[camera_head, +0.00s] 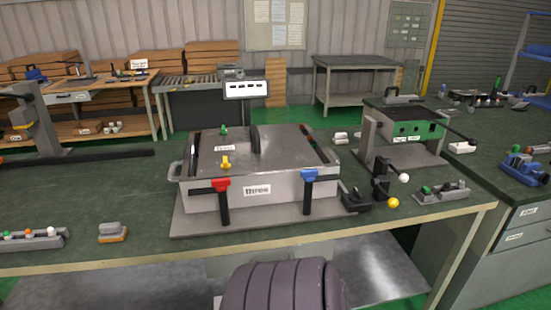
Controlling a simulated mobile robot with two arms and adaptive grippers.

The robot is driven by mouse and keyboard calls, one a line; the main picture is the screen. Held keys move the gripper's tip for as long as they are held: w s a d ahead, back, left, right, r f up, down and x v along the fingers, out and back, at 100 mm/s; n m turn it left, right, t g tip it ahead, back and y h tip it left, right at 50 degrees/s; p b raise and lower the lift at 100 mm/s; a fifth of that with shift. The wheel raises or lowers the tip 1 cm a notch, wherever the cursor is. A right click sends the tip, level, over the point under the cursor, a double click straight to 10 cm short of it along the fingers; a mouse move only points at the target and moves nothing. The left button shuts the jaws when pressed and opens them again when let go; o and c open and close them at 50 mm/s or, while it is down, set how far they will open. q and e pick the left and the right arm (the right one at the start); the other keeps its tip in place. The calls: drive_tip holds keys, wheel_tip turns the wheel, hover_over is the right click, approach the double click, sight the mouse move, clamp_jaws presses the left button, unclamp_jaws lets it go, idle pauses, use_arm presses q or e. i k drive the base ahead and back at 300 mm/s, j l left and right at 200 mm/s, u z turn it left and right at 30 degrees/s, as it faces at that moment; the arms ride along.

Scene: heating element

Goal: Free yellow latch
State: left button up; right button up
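A small yellow latch (225,162) sits on the lid of a grey metal box (290,198), near its front left edge. The lid (285,149) looks closed and has a dark upright handle (255,139). A green latch (224,131) is at the lid's back left. A red latch (221,184) and a blue latch (309,176), each on a black post, are at the box's front. The posts stand close against the front face. Too small to tell how the yellow latch is engaged. Neither of my grippers is in view.
The box stands on a grey plate on the green workbench (140,190). A black fixture with a white and a yellow ball (393,203) is to its right, before a green-fronted unit (418,130). Small parts lie left (113,232). The bench left of the box is mostly clear.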

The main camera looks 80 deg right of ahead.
sight(225, 165)
drive_tip(key=z, duration=2.2)
